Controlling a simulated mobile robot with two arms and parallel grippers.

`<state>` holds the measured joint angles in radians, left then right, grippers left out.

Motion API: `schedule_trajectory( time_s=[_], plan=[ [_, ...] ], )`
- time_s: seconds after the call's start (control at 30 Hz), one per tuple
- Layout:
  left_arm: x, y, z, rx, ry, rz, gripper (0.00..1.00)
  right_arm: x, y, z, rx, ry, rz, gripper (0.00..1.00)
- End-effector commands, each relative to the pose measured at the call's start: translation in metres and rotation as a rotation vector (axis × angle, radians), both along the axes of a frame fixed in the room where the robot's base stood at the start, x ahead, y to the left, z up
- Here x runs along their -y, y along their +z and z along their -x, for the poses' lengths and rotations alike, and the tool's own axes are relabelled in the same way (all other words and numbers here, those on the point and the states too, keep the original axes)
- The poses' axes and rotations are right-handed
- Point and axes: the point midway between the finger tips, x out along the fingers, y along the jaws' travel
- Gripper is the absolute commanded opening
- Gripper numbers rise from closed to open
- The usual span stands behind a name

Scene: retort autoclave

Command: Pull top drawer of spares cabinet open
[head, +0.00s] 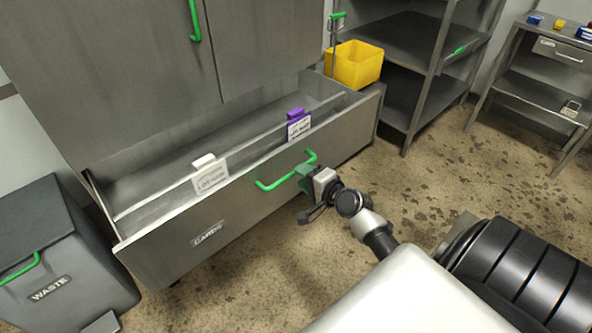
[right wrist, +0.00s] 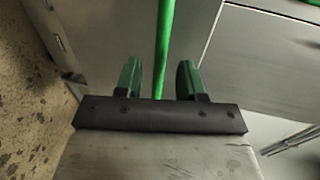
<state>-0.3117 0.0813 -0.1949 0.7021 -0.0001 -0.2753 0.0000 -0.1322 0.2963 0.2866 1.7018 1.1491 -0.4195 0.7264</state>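A grey metal cabinet (head: 120,75) stands at the left in the head view. Its wide drawer (head: 160,250) is pulled out below the doors, and the inside shows. A green bar handle (head: 272,184) runs across the drawer front. My right gripper (head: 304,177) is at the right end of this handle. In the right wrist view, the green handle bar (right wrist: 164,45) runs between the two green fingers of my right gripper (right wrist: 158,80). The fingers are apart, with a gap on each side of the bar. My left gripper is not in view.
A dark waste bin (head: 60,250) stands at the left. A yellow bin (head: 355,65), shelving (head: 400,45) and a table (head: 535,90) stand behind. Floor right of the drawer is clear.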

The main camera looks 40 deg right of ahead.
Motion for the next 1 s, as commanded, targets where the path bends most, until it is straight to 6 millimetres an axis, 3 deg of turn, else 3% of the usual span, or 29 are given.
schedule_trajectory(
  time_s=[0.2, 0.37, 0.6, 1.0],
  plan=[
    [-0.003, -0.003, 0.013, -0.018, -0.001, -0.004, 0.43, 0.003, 0.008, 0.044, -0.004, 0.002, 0.003, 0.39],
    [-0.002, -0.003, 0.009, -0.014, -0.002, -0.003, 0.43, 0.005, 0.012, 0.062, -0.002, 0.001, 0.002, 0.39],
    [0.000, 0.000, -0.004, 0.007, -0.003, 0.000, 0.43, 0.005, 0.014, 0.068, -0.001, 0.000, 0.002, 0.39],
    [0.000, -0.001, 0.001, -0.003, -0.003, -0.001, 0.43, 0.005, 0.014, 0.067, -0.001, 0.000, 0.002, 0.39]
  ],
)
